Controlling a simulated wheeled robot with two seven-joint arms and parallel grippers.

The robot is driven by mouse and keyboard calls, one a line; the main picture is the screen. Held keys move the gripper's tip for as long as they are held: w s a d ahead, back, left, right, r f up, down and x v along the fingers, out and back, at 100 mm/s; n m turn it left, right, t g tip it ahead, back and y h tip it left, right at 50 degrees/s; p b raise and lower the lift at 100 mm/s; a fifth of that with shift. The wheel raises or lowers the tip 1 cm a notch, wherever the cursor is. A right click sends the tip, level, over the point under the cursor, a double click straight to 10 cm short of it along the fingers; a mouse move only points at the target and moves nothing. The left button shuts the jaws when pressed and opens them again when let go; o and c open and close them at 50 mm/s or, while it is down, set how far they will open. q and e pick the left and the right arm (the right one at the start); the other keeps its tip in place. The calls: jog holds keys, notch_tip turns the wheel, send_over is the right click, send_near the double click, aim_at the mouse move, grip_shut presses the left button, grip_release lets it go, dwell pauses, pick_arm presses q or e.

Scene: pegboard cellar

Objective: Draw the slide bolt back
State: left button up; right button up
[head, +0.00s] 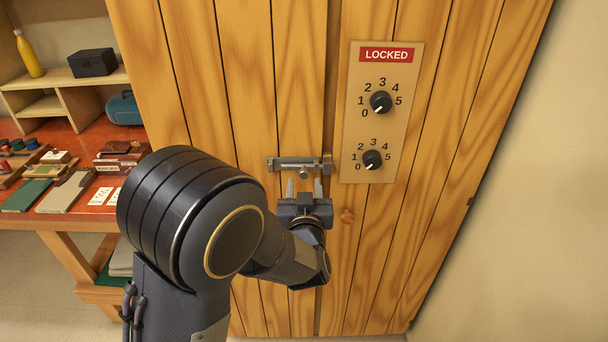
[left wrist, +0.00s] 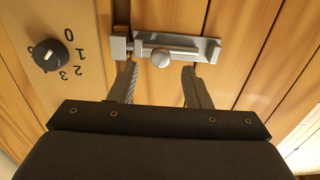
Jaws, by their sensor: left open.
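The grey metal slide bolt (head: 286,162) is mounted across the wooden door, with a round knob (head: 303,173) on its lower side. At its right end a keeper (head: 327,165) sits across the gap between boards, and the rod appears to reach into it. In the left wrist view the picture is turned over: the bolt (left wrist: 205,48) runs along the top, its knob (left wrist: 160,58) in the middle and the keeper (left wrist: 118,46) at left. My left gripper (head: 304,187) is open just below the knob, its fingers (left wrist: 160,84) either side of it, apparently not touching. My right gripper is not visible.
A panel (head: 352,140) right of the bolt carries a red LOCKED sign (head: 386,55), an upper dial (head: 381,102) and a lower dial (head: 372,160). A workbench (head: 60,216) with small items stands left. A plain wall (head: 520,220) is at right.

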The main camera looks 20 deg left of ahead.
aim_at(304, 175)
pick_arm(q)
jog(key=shift+p+x, duration=0.3)
jog(key=shift+x, duration=1.7)
